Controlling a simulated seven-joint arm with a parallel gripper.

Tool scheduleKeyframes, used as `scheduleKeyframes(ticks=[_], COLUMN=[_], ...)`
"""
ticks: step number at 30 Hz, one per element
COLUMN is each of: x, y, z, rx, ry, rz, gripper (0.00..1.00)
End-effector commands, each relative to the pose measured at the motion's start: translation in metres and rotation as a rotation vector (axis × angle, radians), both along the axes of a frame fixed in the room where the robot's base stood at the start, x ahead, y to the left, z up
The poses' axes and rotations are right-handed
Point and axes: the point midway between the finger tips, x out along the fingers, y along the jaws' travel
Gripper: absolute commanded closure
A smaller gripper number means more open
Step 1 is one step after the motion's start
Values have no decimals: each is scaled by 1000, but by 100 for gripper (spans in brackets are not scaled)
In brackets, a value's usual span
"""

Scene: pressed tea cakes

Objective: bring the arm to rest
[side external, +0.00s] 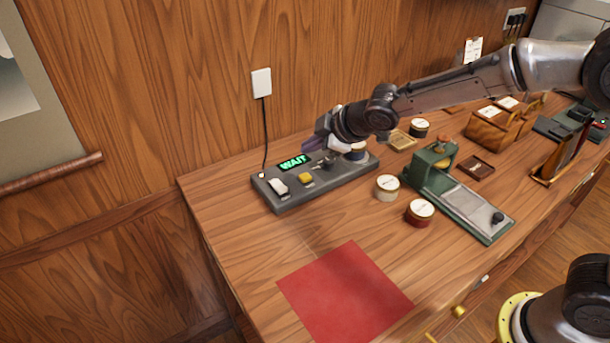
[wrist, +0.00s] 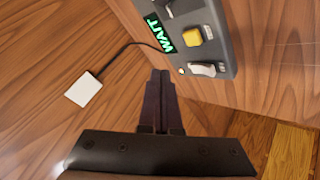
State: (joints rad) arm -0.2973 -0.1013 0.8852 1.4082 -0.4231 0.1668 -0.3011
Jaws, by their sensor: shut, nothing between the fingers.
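My gripper (side external: 314,143) is shut and empty. In the side external view it hangs over the back of a grey control panel (side external: 330,190), above its lit display. The display (side external: 294,162) reads WAIT in green. The panel has a white rocker switch (side external: 278,186) and a yellow button (side external: 305,178). In the wrist view my shut fingers (wrist: 161,75) point toward the wall side of the panel (wrist: 225,45), apart from it in the picture. The panel's right part is partly hidden behind my gripper in the side view.
A red mat (side external: 345,292) lies at the table's front left. Round tins (side external: 387,187) and a green press (side external: 455,200) stand right of the panel. Wooden boxes (side external: 492,130) are farther right. A cord runs from the panel to a white wall plate (side external: 261,82).

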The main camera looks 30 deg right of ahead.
Motion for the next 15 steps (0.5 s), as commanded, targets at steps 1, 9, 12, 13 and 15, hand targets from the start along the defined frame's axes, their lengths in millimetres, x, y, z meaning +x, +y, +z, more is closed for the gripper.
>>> scheduleKeyframes(ticks=[1, 9, 12, 13, 15], x=[0, 5, 5, 2, -16], y=[0, -12, -28, -36, -59], z=[0, 19, 63, 80, 119], rx=[0, 10, 31, 40, 66], ry=[0, -34, -101, -125, -160], rz=[0, -23, -54, -70, -126], gripper=[100, 100, 100, 100, 100])
